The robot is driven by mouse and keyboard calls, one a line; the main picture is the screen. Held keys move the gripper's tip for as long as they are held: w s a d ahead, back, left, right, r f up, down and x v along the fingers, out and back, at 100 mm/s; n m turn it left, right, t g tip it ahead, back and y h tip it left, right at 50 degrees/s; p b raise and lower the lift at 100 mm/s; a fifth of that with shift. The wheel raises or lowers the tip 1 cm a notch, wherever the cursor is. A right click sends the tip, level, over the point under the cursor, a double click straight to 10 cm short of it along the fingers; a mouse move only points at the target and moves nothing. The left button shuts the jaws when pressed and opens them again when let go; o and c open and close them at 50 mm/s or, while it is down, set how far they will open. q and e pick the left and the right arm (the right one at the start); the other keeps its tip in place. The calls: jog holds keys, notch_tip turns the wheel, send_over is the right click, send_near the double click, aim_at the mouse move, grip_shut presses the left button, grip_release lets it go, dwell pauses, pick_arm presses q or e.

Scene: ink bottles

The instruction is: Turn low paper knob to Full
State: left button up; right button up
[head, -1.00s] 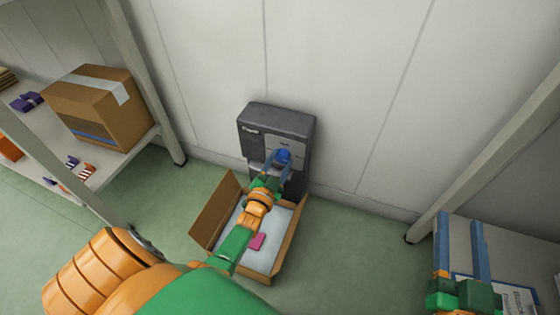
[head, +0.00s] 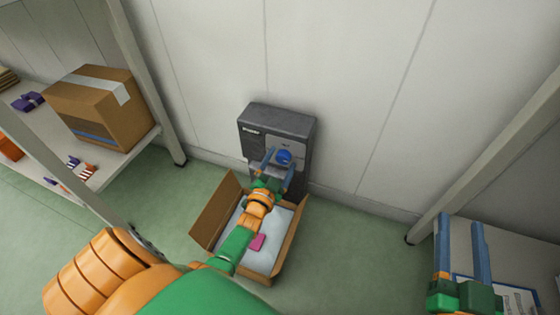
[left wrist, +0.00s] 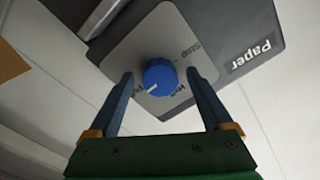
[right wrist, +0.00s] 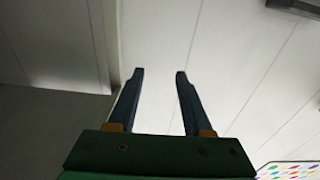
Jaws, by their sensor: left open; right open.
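The blue round knob (head: 284,157) sits on a light grey plate on the front of a dark grey box marked "Paper" (head: 270,119). In the left wrist view the knob (left wrist: 160,77) has a white pointer line aimed to the lower left, at a small label partly hidden by the finger. "Stop" is printed at the upper right of the plate, another label below the knob. My left gripper (head: 281,160) is open, its fingers apart on either side of the knob, with gaps showing. My right gripper (head: 459,219) is open and empty at the right, away from the box.
An open cardboard box (head: 215,212) with a pink item (head: 257,242) stands on the floor below my left arm. A shelf with a taped carton (head: 98,108) is at the left.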

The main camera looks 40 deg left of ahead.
pick_arm(q)
jog(key=p+v, duration=0.1)
jog(key=v, duration=0.2)
jog(key=shift+r+p, duration=0.1)
jog(key=shift+p, duration=0.2)
jog(key=p+v, duration=0.1)
jog(key=v, duration=0.3)
pick_arm(e)
jog(key=s+d+f+g+h, duration=0.1)
jog(key=s+f+g, duration=0.3)
jog(key=f, duration=0.4)
jog(key=s+d+f+g+h, duration=0.2)
jog(key=s+d+f+g, duration=0.1)
jog(key=s+f+g, duration=0.2)
notch_tip(320, 180, down, 4)
jog(key=shift+r+m+g, duration=0.25)
jog(key=shift+m+g, duration=0.15)
jog(key=shift+g, duration=0.7)
jog(key=shift+s, duration=0.1)
